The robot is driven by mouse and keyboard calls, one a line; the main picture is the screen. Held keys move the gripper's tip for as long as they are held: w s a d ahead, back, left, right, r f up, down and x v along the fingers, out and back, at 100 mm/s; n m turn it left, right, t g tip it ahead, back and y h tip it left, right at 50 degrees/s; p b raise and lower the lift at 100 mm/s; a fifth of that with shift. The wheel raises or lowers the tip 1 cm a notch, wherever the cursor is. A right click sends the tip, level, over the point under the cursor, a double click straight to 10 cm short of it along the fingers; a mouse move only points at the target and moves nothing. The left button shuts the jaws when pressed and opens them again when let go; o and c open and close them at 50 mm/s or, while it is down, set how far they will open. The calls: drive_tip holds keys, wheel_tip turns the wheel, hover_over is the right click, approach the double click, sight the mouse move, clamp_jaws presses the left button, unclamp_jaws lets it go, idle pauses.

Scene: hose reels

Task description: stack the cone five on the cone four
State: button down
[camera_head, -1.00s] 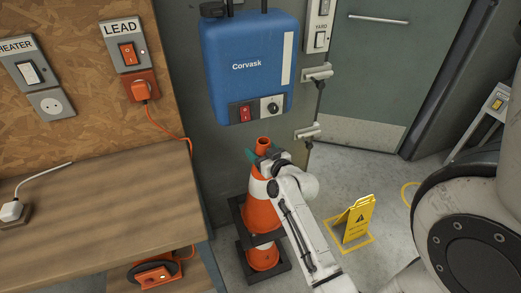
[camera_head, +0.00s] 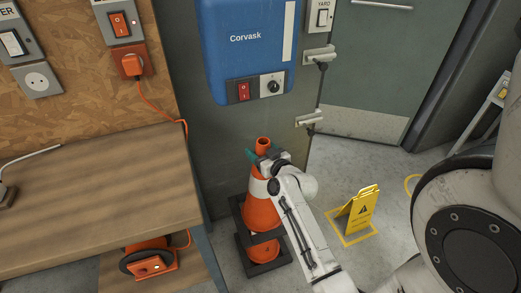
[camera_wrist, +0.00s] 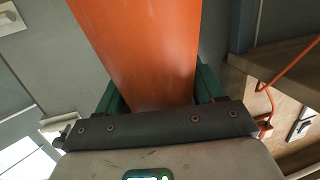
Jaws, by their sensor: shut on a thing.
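My gripper (camera_head: 262,160) is shut on an orange cone (camera_head: 259,212) with a white band and a black square base, cone five by the task. Its green fingers grip the cone near its top, and the orange wall fills the middle of the wrist view (camera_wrist: 148,50). The held cone is about upright. Directly below its base, a second orange cone (camera_head: 264,252), cone four by the task, stands on the floor on its black base. The held cone's base hides its upper part, so I cannot tell whether the two cones touch. No numbers are readable.
A wooden bench (camera_head: 95,195) stands left, with an orange hose reel (camera_head: 150,262) on the shelf below. A blue Corvask box (camera_head: 248,50) hangs on the wall behind. A yellow floor sign (camera_head: 358,214) stands right of the cones, with clear floor around it.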

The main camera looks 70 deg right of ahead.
sight(273, 218)
wheel_tip(273, 218, down, 31)
drive_tip(key=b, duration=3)
drive_tip(key=shift+f, duration=0.35)
drive_tip(key=shift+c, duration=0.3)
unclamp_jaws()
drive_tip(key=p+v, duration=0.2)
drive_tip(key=v, duration=0.8)
drive_tip(key=shift+s+a, duration=0.25)
drive_tip(key=shift+s, duration=0.05)
